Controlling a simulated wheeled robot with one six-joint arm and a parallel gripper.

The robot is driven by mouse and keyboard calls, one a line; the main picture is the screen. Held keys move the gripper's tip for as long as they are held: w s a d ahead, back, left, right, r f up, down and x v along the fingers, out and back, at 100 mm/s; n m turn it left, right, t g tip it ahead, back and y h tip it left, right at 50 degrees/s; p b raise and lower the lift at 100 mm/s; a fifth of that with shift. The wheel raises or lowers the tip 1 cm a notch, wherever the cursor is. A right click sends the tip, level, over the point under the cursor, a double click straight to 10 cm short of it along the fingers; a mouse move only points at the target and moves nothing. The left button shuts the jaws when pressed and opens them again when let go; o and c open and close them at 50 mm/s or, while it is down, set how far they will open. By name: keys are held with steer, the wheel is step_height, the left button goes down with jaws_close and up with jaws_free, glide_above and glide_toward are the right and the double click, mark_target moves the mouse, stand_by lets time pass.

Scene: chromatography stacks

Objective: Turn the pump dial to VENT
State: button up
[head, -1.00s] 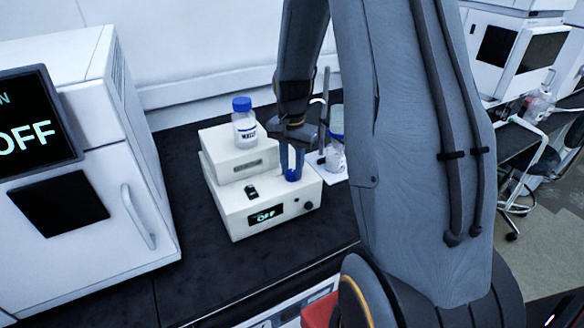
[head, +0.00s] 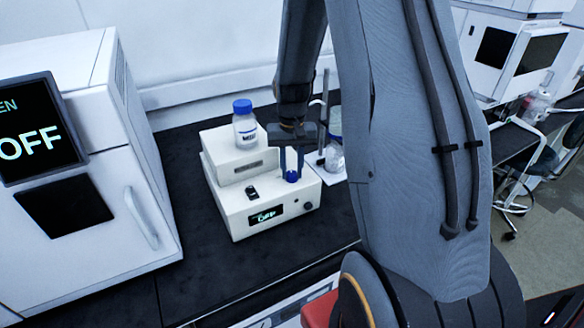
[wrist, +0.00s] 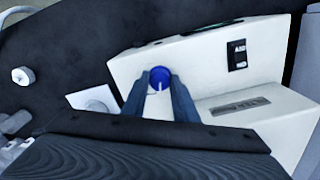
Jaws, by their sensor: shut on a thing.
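The pump is a white stepped box (head: 235,214) on the dark bench, with a small display reading OFF (head: 266,215) on its front. The blue dial (head: 292,177) sits on the lower step of its top, and the wrist view shows it (wrist: 160,78) with a pale pointer mark. My gripper (head: 291,168) points down over the dial, its two blue-grey fingers on either side of it. In the wrist view the fingers (wrist: 160,90) close on the dial's sides. A black rocker switch (head: 252,192) is on the same step.
A blue-capped bottle (head: 244,125) stands on the pump's upper step. A stand with a white base and glassware (head: 334,158) is close behind the dial on the right. A white cabinet instrument (head: 140,200) with an OFF screen is at left.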

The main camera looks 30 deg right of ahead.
mark_target(292, 173)
steer(key=n+p, duration=0.1)
steer(key=n, duration=0.4)
steer(key=shift+n, duration=0.3)
steer(key=n+p, duration=0.1)
steer(key=n, duration=0.4)
steer(key=shift+w+n, duration=0.1)
steer(key=shift+n, duration=0.3)
steer(key=o, duration=1.1)
steer(key=shift+c, duration=0.2)
steer(key=shift+r+b, duration=1.1)
steer(key=shift+r, duration=2.85)
steer(key=s+a+f+m+t+b, duration=0.1)
steer(key=s+a+m, duration=0.5)
steer(key=s+a, duration=0.7)
steer(key=shift+s+m+b, duration=0.3)
steer(key=shift+s+b, duration=0.4)
steer(key=shift+s, duration=0.35)
